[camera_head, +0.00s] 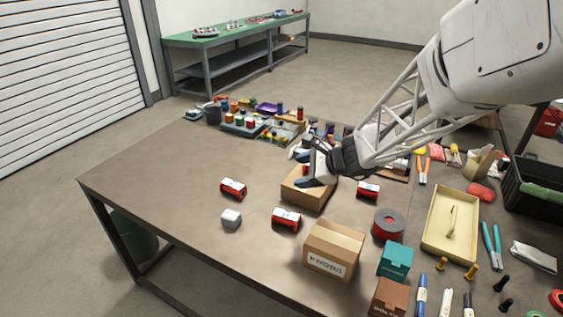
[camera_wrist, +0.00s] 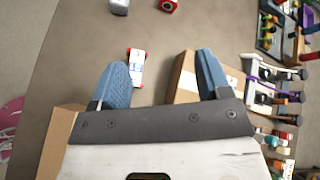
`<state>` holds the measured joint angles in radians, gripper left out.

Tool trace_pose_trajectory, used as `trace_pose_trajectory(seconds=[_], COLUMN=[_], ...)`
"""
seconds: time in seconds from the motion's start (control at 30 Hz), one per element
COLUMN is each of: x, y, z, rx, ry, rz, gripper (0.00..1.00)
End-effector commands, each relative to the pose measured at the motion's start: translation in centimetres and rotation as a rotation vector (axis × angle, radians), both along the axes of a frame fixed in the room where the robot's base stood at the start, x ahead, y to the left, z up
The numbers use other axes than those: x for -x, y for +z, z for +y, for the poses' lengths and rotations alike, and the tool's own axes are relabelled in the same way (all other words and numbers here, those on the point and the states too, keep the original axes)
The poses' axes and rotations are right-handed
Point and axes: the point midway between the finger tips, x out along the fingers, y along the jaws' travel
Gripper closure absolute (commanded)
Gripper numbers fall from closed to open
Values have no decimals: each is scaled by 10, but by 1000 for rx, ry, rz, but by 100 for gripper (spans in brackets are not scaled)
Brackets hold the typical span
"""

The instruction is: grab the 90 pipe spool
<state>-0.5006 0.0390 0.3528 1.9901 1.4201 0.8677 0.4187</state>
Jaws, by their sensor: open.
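Several red pipe spools with white label bands lie on the brown table; their markings are too small to read, so I cannot tell which is the 90. One spool (camera_head: 286,219) is in front of the small open-table box; it appears in the wrist view (camera_wrist: 137,68), between my fingers in the picture but below them. Another spool (camera_head: 233,187) lies farther left, partly cut off in the wrist view (camera_wrist: 170,5). A third spool (camera_head: 368,191) lies right of my gripper. My gripper (camera_head: 301,168) is open and empty, blue fingertips apart (camera_wrist: 162,72), above the small cardboard box.
The small cardboard box (camera_head: 312,198) and a larger taped box (camera_head: 334,252) flank the nearest spool. A red-grey tape roll (camera_head: 388,225) and yellow tray (camera_head: 450,222) are at right. The table's left part is clear.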

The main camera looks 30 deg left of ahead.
Motion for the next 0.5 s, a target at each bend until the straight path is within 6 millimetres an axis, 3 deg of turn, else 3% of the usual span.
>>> trace_pose_trajectory(seconds=[0.1,0.5], x=[-8,-23], y=[-22,-102], z=[37,149], rx=[-38,-140], ry=[-50,-240], rz=[79,343], gripper=[29,29])
